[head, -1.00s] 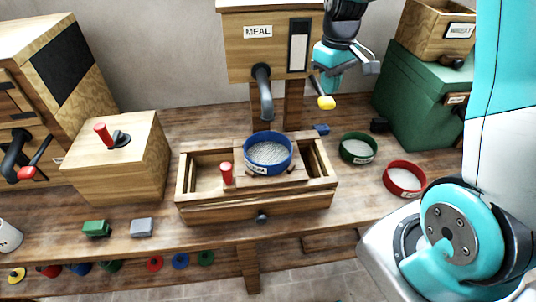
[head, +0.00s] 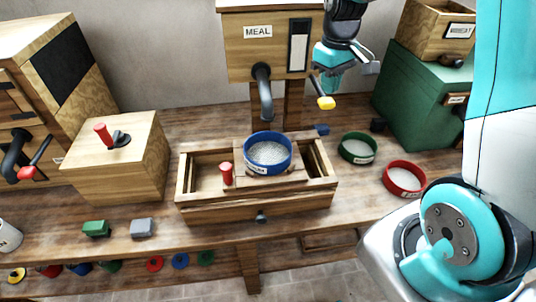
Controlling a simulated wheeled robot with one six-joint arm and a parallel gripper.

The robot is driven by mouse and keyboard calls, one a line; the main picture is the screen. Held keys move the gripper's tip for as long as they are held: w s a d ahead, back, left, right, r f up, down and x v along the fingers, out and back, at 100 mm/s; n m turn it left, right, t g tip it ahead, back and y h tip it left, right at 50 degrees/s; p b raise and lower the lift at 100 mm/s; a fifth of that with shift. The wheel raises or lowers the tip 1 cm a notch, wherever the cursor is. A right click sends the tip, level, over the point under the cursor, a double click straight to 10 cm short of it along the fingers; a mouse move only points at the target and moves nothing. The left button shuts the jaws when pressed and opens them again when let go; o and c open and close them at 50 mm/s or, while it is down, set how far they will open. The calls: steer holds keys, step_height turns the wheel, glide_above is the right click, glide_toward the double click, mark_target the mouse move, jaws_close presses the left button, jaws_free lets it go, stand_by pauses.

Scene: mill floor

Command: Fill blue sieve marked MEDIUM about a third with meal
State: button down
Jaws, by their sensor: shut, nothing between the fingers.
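The blue sieve (head: 289,160) sits upright on the sliding wooden carrier of an open wooden box (head: 300,209). Its small front label is too small to read. A pale, grainy surface (head: 268,153) shows inside it; I cannot tell meal from bare mesh or judge a depth. The bin marked MEAL (head: 240,60) stands behind, and its dark spout (head: 265,95) curves down just above the sieve's back. No falling stream is visible. My gripper (head: 352,72) is shut and empty, up right of the spout, close to a yellow-tipped lever (head: 326,103); contact is unclear.
A green sieve (head: 342,155) and a red sieve (head: 388,182) stand on the bench at right. A wooden block with a red handle (head: 102,133) stands at left, with green (head: 96,229) and grey (head: 142,228) blocks before it. A green chest (head: 420,110) bounds the right back.

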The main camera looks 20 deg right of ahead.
mark_target(327, 99)
steer(key=shift+f, duration=0.1)
steer(key=shift+f+b, duration=2.1)
steer(key=shift+f, duration=1.05)
steer(key=shift+r, duration=0.15)
stand_by(1.1)
step_height(327, 99, up, 10)
steer(key=p, duration=0.8)
steer(key=shift+f, duration=0.5)
